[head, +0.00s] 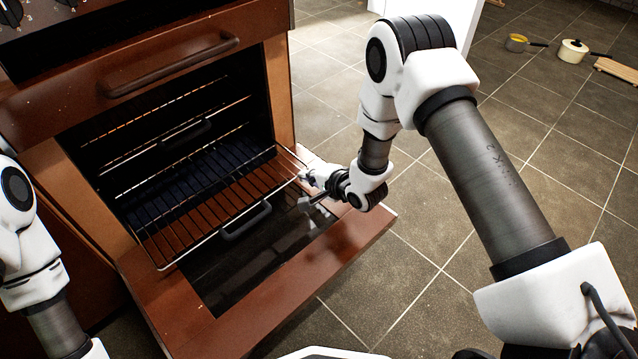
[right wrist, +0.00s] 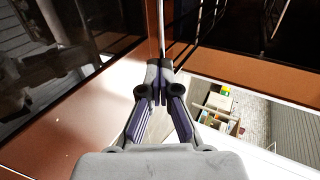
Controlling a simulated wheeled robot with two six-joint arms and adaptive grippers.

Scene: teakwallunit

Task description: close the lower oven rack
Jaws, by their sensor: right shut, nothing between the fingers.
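The lower oven rack (head: 205,205) is a wire rack with a dark handle (head: 246,221) at its front. It sticks out of the oven over the open door. My right gripper (head: 312,181) is at the rack's front right corner, above the door. In the right wrist view my right gripper (right wrist: 159,70) is shut and empty, with a thin metal bar (right wrist: 162,30), seemingly the rack's edge, just beyond its tips. I cannot tell whether they touch. My left arm shows at the left edge, but its gripper is out of view.
The brown oven door (head: 290,286) hangs open below the rack. An upper rack (head: 165,137) sits inside the oven, and a handle bar (head: 172,66) is above. Tiled floor (head: 420,250) to the right is clear; pots (head: 572,51) lie far back.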

